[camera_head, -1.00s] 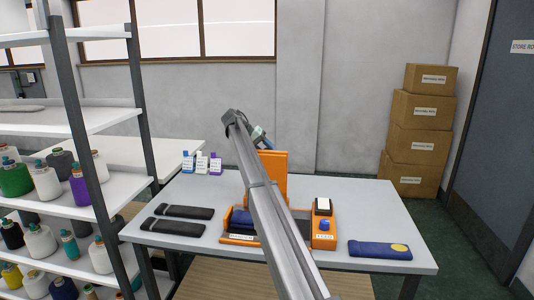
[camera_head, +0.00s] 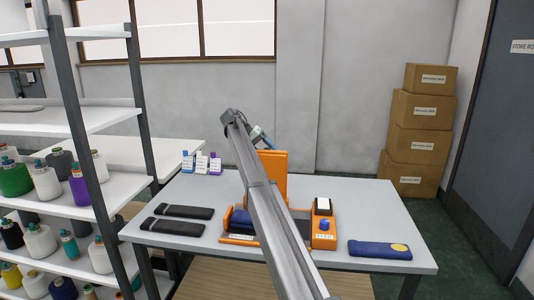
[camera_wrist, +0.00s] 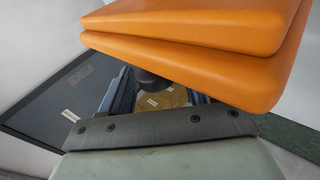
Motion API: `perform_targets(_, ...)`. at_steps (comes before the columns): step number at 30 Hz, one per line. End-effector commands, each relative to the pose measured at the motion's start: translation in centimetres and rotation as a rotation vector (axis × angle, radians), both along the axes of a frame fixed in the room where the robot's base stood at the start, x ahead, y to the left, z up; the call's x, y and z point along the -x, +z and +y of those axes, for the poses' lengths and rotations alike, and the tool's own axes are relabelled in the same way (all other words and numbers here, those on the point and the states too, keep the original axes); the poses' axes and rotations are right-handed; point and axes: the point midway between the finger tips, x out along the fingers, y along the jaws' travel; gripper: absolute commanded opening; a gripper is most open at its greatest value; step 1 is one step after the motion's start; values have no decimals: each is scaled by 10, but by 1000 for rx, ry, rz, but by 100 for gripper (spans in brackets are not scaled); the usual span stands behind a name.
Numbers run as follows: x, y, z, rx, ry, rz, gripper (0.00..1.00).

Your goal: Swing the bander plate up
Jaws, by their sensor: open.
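The bander is an orange device (camera_head: 323,240) on the grey table, with a blue roll (camera_head: 241,220) in its bed. Its orange plate (camera_head: 279,170) stands upright at the back of the bander in the head view. In the wrist view the plate (camera_wrist: 200,40) fills the top, very close to the camera, with its edges towards me. My gripper (camera_head: 262,138) is near the plate's top edge, largely hidden behind my arm. It is open, and its fingertips are not clear in either view. I cannot tell whether it touches the plate.
Two dark folded strips (camera_head: 184,212) lie left of the bander. A blue folded piece with a yellow spot (camera_head: 380,249) lies right. Small labelled boxes (camera_head: 201,163) stand at the back left. A yarn shelf (camera_head: 90,120) is left; cartons (camera_head: 420,140) stand back right.

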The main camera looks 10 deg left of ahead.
Motion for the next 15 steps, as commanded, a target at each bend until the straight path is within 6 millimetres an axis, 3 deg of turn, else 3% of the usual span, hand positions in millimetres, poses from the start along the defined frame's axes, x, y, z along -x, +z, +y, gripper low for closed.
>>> perform_targets(15,7,45,46,-1,-1,2,62)
